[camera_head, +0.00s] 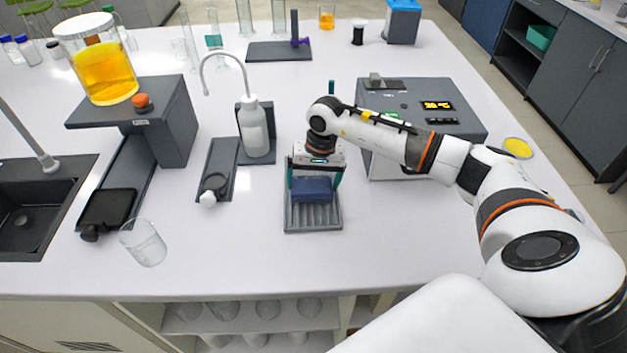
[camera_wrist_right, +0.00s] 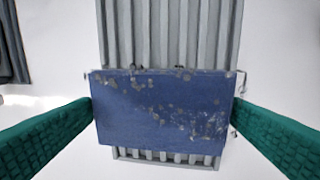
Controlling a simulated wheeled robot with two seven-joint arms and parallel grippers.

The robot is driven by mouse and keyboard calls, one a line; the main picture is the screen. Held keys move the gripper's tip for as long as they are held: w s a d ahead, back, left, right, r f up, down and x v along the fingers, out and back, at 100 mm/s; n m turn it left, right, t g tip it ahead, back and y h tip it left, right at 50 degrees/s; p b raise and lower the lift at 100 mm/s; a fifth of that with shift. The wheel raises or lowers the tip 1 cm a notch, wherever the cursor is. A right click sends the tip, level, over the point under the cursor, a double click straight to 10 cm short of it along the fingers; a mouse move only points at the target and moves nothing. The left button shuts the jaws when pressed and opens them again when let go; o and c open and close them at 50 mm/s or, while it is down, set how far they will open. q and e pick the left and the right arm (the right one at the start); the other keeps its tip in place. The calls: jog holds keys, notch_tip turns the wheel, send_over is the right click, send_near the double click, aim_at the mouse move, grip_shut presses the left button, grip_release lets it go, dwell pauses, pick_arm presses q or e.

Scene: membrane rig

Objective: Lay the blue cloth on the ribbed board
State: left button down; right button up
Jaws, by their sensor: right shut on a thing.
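The blue cloth (camera_head: 312,189) is a folded rectangular pad over the grey ribbed board (camera_head: 314,220), which lies on the white bench. In the right wrist view the cloth (camera_wrist_right: 160,112) has whitish-grey specks along its far edge and lower right. It spans the board (camera_wrist_right: 170,30) crosswise and overhangs both sides, with ribs showing beyond and below it. My right gripper (camera_head: 313,185) is shut on the cloth, its green fingers (camera_wrist_right: 165,115) pressing the two short ends. I cannot tell whether the cloth touches the ribs. My left gripper is not in view.
A grey device with a display (camera_head: 430,115) stands right of the board. A wash bottle (camera_head: 254,130) and a dark tray with a white-tipped item (camera_head: 208,198) are to the left. The bench before the board is clear.

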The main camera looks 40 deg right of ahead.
aim_at(320, 184)
jog(key=shift+f, duration=0.85)
jog(key=o, duration=0.9)
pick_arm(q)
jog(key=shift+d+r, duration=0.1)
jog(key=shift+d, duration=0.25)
pick_arm(e)
jog(key=shift+r, duration=0.25)
pick_arm(q)
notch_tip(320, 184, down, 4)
jog(key=b, duration=0.3)
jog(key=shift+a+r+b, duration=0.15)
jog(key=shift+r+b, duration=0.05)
jog(key=shift+b, duration=0.2)
pick_arm(e)
notch_tip(320, 184, up, 12)
jog(key=d, duration=0.1)
jog(key=shift+s+d, duration=0.15)
jog(key=shift+s, duration=0.25)
